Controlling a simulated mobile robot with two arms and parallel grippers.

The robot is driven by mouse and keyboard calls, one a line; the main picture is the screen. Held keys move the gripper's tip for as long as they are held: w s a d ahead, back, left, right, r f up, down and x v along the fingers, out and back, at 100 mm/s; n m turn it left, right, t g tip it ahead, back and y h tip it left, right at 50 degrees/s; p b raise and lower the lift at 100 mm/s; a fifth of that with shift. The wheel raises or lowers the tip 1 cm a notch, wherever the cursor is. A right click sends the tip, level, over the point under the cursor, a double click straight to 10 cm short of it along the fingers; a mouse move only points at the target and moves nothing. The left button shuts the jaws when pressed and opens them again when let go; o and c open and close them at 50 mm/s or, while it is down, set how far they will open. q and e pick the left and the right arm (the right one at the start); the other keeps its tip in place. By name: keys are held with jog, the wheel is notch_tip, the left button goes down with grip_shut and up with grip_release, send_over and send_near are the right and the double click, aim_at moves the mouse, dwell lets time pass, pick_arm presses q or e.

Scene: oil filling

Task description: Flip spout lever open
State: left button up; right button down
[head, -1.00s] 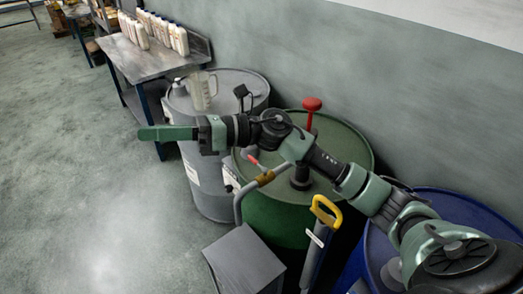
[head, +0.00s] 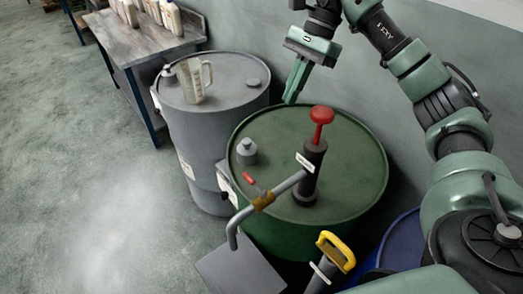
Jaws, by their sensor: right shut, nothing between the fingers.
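The spout lever is a small red handle (head: 249,178) on a brass valve (head: 263,201) in the head view. The valve sits on a grey spout pipe (head: 240,222) that bends down at the left. The pipe comes from a dark hand pump (head: 307,172) with a red knob (head: 322,115), standing on the green drum (head: 350,160). My right gripper (head: 290,98) is shut and empty, its green fingers pointing down. In the picture it is above the drum's back rim, apart from the lever and up-left of the red knob. My left gripper is out of view.
A grey drum (head: 225,100) at left bears a clear measuring jug (head: 193,84). A workbench (head: 140,45) with white bottles stands behind. A grey block (head: 240,272) lies below the spout. A yellow-handled object (head: 335,250) and a blue drum (head: 399,232) are close right. Floor at left is clear.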

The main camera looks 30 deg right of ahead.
jog(key=s+a+r, duration=0.1)
jog(key=s+a, duration=0.1)
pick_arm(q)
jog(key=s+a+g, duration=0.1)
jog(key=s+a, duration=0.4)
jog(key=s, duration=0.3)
pick_arm(e)
jog(key=p, duration=0.7)
send_near(253, 183)
notch_tip(253, 183, down, 8)
jog(key=w+a, duration=0.1)
jog(key=w, duration=0.1)
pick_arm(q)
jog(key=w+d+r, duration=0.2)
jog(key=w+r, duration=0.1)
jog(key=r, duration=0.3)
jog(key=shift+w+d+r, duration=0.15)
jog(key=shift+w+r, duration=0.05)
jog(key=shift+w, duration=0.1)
pick_arm(e)
jog(key=shift+s+a+r, duration=0.1)
jog(key=shift+a+r, duration=0.05)
